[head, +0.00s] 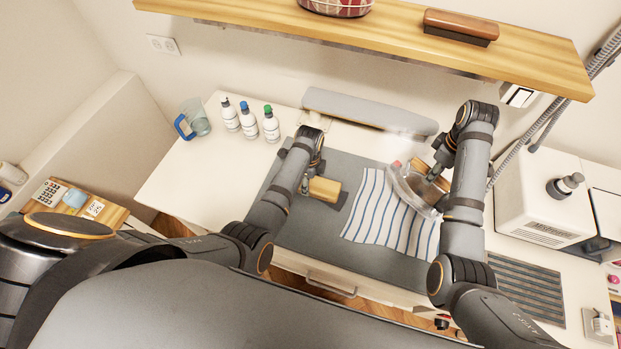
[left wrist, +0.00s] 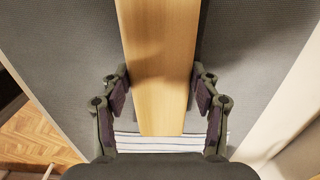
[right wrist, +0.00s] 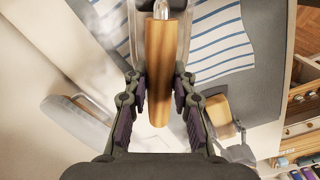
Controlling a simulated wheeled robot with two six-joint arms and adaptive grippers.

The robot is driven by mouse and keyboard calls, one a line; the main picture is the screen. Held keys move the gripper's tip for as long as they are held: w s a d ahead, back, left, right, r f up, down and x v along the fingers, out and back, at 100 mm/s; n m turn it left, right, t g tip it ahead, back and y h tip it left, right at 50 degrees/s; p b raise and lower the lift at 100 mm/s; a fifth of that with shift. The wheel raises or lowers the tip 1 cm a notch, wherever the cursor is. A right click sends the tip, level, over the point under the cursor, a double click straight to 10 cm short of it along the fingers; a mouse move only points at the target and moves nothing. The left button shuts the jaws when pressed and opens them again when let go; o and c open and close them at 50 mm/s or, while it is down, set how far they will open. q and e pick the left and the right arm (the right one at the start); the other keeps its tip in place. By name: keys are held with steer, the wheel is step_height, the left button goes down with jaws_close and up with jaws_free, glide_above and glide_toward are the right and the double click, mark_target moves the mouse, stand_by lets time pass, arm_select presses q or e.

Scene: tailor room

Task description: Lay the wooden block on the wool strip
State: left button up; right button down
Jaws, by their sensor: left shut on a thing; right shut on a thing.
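The pale wooden block (head: 325,189) is over the grey mat, left of the white wool strip with blue stripes (head: 375,215). My left gripper (head: 307,186) is shut on the block's left end. In the left wrist view the block (left wrist: 157,60) runs between the fingers; the strip (left wrist: 170,143) shows beyond it. Whether the block touches the mat is unclear. My right gripper (head: 434,176) is shut on the wooden handle (right wrist: 158,75) of a clear-bodied, iron-like tool (head: 412,190) at the strip's right part. The block also shows in the right wrist view (right wrist: 214,118).
A grey padded board (head: 365,110) lies along the table's back. Several bottles (head: 250,123) and a clear jug (head: 194,118) stand at the back left. A wooden shelf (head: 400,40) overhangs the back. A white machine (head: 540,205) stands right. Bare mat lies in front of the block.

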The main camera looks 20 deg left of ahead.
arm_select(q)
steer(key=shift+f, duration=0.3)
steer(key=shift+c, duration=1)
steer(key=shift+f, duration=0.3)
steer(key=o, duration=1.5)
steer(key=shift+s, duration=0.1)
steer(key=shift+c, duration=0.2)
steer(key=o, duration=0.3)
steer(key=shift+w+f, duration=0.1)
steer(key=shift+w, duration=0.25)
